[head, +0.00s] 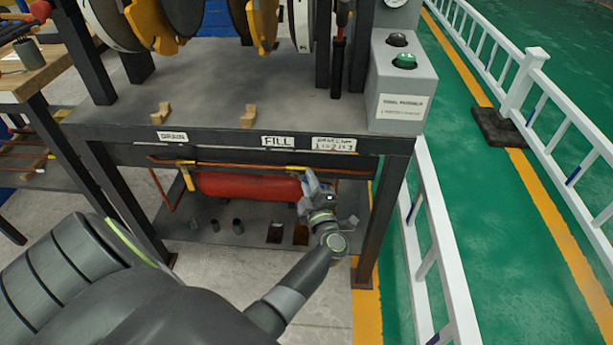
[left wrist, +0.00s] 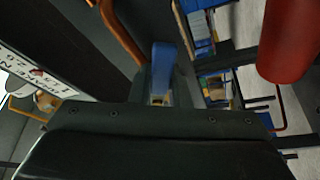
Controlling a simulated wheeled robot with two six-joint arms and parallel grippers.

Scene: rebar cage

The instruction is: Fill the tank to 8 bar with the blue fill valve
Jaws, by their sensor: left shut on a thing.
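The red tank (head: 245,186) lies on the lower shelf under the bench; part of it shows in the left wrist view (left wrist: 290,40). The blue fill valve handle (left wrist: 163,68) stands out at the middle of the left wrist view, at my left gripper's jaws. My left gripper (head: 311,180) is at the right end of the tank, below the FILL label (head: 278,142). It is shut on the blue handle and covers most of the valve in the head view. A round gauge (head: 396,3) is cut off at the top edge, so its reading cannot be told. My right gripper is out of view.
A DRAIN label (head: 173,136) is on the bench edge, above a yellow valve handle (head: 187,178). Copper pipe runs under the bench top. A grey box with a green button (head: 404,61) stands on the bench's right end. A white railing (head: 440,245) runs along the right.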

